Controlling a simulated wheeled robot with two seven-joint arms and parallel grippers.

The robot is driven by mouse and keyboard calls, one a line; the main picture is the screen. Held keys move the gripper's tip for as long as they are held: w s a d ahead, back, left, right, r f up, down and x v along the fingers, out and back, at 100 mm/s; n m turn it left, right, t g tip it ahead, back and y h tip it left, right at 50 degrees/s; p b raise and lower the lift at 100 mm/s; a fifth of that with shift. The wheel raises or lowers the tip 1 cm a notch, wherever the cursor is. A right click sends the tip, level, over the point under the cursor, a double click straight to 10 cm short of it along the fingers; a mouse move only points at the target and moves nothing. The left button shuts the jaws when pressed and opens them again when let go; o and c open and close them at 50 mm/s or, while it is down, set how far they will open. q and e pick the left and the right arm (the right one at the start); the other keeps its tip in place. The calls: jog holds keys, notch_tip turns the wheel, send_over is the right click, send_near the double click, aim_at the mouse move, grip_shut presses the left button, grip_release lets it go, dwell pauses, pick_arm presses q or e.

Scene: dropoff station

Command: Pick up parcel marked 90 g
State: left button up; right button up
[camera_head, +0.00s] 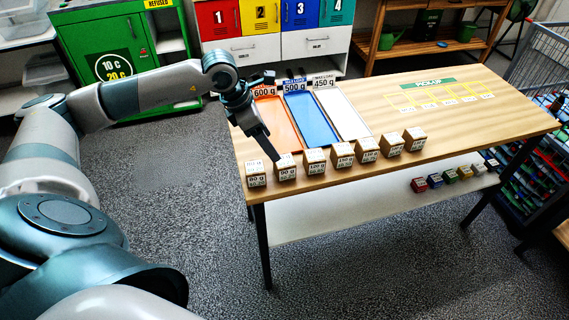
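Small brown parcels stand in a row along the near edge of the wooden table (440,123). The parcel marked 90 g (287,174) is the second from the left. To its left stands a parcel (257,182) whose label looks like 80 g, and to its right another parcel (315,168). My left gripper (274,156) points down at the upper left of the 90 g parcel, its tips at or just behind the top edge. Contact is unclear. The fingers look like one dark shape, so their opening cannot be made out. My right gripper is not in view.
Behind the row lie an orange tray (276,122), a blue tray (307,128) and a white tray (345,123) with weight signs. A PICKUP area (430,83) is at the right. Small coloured boxes (450,177) sit on the lower shelf. Numbered bins (275,20) stand behind.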

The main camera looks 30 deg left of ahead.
aim_at(284, 160)
pick_arm(q)
jog(key=p+x, duration=0.2)
jog(key=x, duration=0.3)
jog(key=shift+w+f, duration=0.1)
jog(key=shift+w+d+f, duration=0.1)
jog(key=shift+d+f, duration=0.05)
jog(key=shift+f, duration=0.3)
jog(key=shift+w+d+f+p, duration=0.25)
jog(key=shift+w+f+p, duration=0.25)
jog(key=shift+p, duration=0.35)
jog(key=p+x, duration=0.1)
jog(key=x, duration=0.2)
jog(key=shift+p, duration=0.3)
jog(key=shift+w+f, duration=0.1)
jog(key=shift+f, duration=0.3)
jog(key=c, duration=1.2)
